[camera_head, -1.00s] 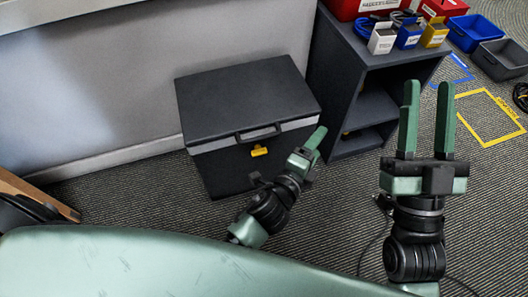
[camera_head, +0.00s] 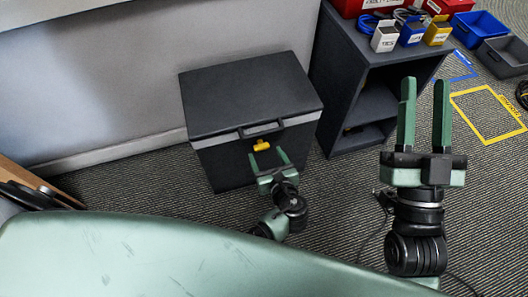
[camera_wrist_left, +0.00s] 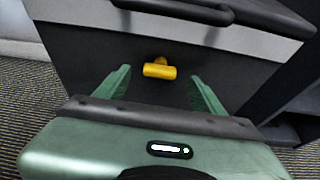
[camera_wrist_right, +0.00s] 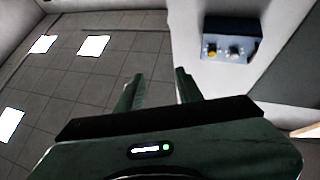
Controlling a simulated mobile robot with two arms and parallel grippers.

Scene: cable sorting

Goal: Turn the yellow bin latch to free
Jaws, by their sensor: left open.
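The yellow latch (camera_head: 262,145) is a small T-shaped handle on the front of the dark grey bin (camera_head: 220,165), below its lid handle. Its bar lies roughly level in the left wrist view (camera_wrist_left: 160,70). My left gripper (camera_head: 269,159) is open and faces the bin front, with its fingers on either side of the latch's line and apart from it. In the left wrist view the left gripper's fingertips (camera_wrist_left: 160,78) show left and right of the latch, with nothing between them. My right gripper (camera_head: 424,82) is open and empty, raised to the right.
A dark shelf unit (camera_head: 345,75) stands right of the bin, with small labelled boxes (camera_head: 411,34) on top. Blue (camera_head: 478,28) and grey (camera_head: 503,55) trays and a yellow floor outline (camera_head: 487,113) lie at the right. The carpet before the bin holds a loose cable.

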